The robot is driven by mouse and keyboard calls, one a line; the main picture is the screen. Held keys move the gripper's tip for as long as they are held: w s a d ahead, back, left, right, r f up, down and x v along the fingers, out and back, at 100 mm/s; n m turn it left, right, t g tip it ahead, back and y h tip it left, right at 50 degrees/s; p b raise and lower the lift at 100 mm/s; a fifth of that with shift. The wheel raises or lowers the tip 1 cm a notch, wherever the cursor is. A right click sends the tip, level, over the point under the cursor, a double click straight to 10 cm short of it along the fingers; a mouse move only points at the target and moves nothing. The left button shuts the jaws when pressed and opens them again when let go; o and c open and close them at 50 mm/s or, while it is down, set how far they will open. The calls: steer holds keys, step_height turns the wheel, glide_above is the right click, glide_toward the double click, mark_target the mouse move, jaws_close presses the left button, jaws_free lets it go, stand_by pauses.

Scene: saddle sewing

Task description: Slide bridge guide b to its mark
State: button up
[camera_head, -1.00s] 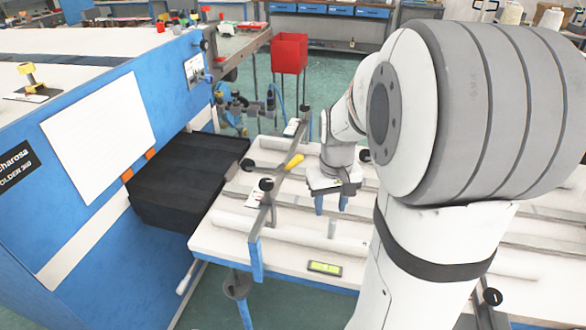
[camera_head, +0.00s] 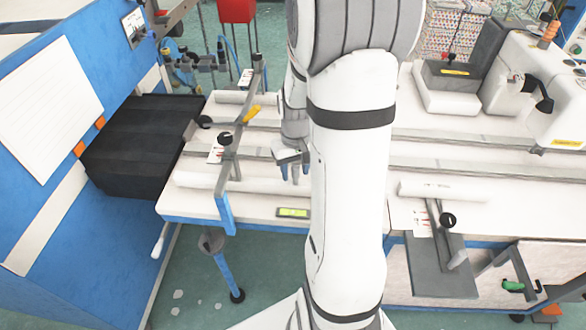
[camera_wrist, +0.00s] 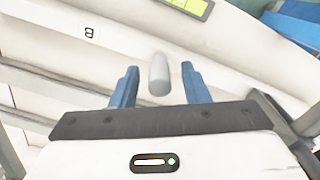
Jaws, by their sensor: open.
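In the wrist view, a long white bar marked with a letter B (camera_wrist: 118,46) crosses the upper picture; I take this as bridge guide b. It also shows in the head view as a white bar (camera_head: 235,187) near the table's front edge, partly hidden behind my arm. A rounded grey peg (camera_wrist: 159,75) stands up from about the bar, between my fingers. My gripper (camera_wrist: 155,84) is open, with blue fingers on either side of the peg and gaps showing. In the head view my gripper (camera_head: 295,173) points down over the bar. I cannot make out the mark.
A yellow-green display (camera_head: 293,212) lies at the table's front edge. A grey crossbar with black knobs (camera_head: 226,138) spans the table on the left, beside a black bin (camera_head: 145,145). A white sewing machine (camera_head: 520,85) stands at the back right.

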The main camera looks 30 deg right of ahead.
steer(key=shift+c, duration=0.2)
jaws_close()
steer(key=shift+w+d, duration=0.4)
steer(key=shift+w, duration=0.2)
steer(key=shift+o, duration=0.2)
jaws_free()
steer(key=shift+r, duration=0.15)
step_height(320, 180, up, 8)
steer(key=b, duration=0.1)
steer(key=shift+f, duration=0.2)
